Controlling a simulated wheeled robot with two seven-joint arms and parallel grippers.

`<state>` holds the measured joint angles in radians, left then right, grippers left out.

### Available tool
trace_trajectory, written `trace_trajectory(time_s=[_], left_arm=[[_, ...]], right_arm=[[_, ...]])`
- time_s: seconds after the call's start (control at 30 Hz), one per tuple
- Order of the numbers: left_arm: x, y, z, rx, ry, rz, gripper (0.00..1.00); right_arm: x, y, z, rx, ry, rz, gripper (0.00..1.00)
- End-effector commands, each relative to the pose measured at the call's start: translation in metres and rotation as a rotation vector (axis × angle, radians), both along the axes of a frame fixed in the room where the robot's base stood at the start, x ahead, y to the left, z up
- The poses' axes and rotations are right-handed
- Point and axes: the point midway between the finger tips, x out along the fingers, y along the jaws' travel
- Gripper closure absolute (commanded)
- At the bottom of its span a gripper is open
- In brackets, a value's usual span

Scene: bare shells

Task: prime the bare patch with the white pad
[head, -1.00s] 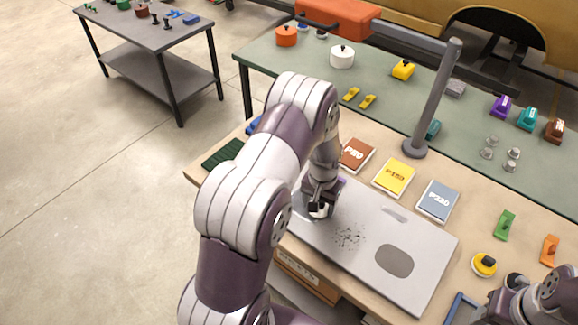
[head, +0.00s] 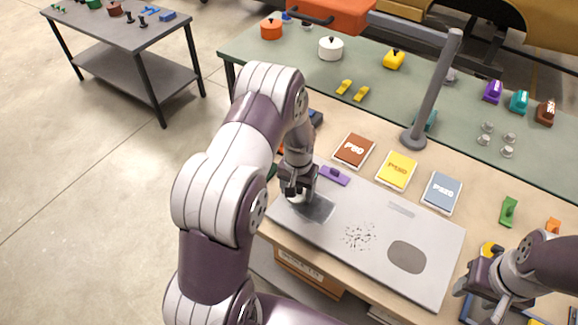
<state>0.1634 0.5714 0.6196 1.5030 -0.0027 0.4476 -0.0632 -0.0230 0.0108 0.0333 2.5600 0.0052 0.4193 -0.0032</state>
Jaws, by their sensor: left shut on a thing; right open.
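My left gripper (head: 296,193) is over the left end of the grey panel (head: 440,283). It is shut on a small whitish thing (head: 294,198), mostly hidden by the fingers; it may be the white pad. Whether it touches the panel is hard to tell. Just right of it is a darker, squarish grey patch (head: 319,208), partly hidden. The panel also has a cluster of dark specks (head: 359,236), a pale streak (head: 401,209) and a dark grey oval (head: 406,257). I cannot tell which mark is the bare patch. My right gripper (head: 482,297) is open and appears empty at the lower right.
A purple-handled tool (head: 333,176) lies at the panel's back edge. Brown (head: 353,151), yellow (head: 396,171) and blue-grey (head: 441,193) cards lie behind, near a grey post (head: 432,95). A yellow round tool (head: 490,249) and a blue-edged tray (head: 468,308) are beside my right gripper.

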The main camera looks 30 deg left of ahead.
Motion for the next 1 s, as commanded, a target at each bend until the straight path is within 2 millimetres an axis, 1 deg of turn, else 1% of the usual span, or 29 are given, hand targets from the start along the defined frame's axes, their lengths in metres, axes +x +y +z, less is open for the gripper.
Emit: trace_trajectory(time_s=[0.03, 0.07, 0.1, 0.13, 0.17, 0.7, 0.83, 1.0], left_arm=[[0.001, 0.000, 0.007, 0.000, 0.000, 0.000, 0.62], [0.001, 0.000, 0.009, 0.000, 0.000, 0.000, 0.62], [0.002, 0.000, 0.021, 0.000, -0.004, 0.000, 0.62], [0.002, -0.001, 0.028, 0.000, -0.005, 0.000, 0.62], [0.002, -0.001, 0.029, 0.000, -0.002, 0.000, 0.62], [0.006, -0.004, 0.076, 0.000, -0.001, -0.002, 0.62], [0.007, -0.004, 0.082, 0.000, -0.001, -0.002, 0.62], [0.007, -0.004, 0.082, 0.000, -0.001, -0.002, 0.62]], right_arm=[[0.000, 0.000, 0.007, 0.000, 0.000, 0.000, 0.51], [0.000, 0.000, 0.010, 0.000, 0.000, 0.000, 0.51], [0.000, 0.000, 0.013, 0.000, 0.000, 0.000, 0.51], [0.000, 0.000, 0.015, 0.000, 0.000, 0.000, 0.51], [0.000, 0.000, 0.017, 0.000, 0.000, 0.000, 0.51], [0.000, 0.000, 0.054, 0.000, 0.000, 0.000, 0.51], [0.000, 0.000, 0.058, 0.000, 0.000, 0.000, 0.51], [0.000, 0.000, 0.058, 0.000, 0.000, 0.000, 0.51]])
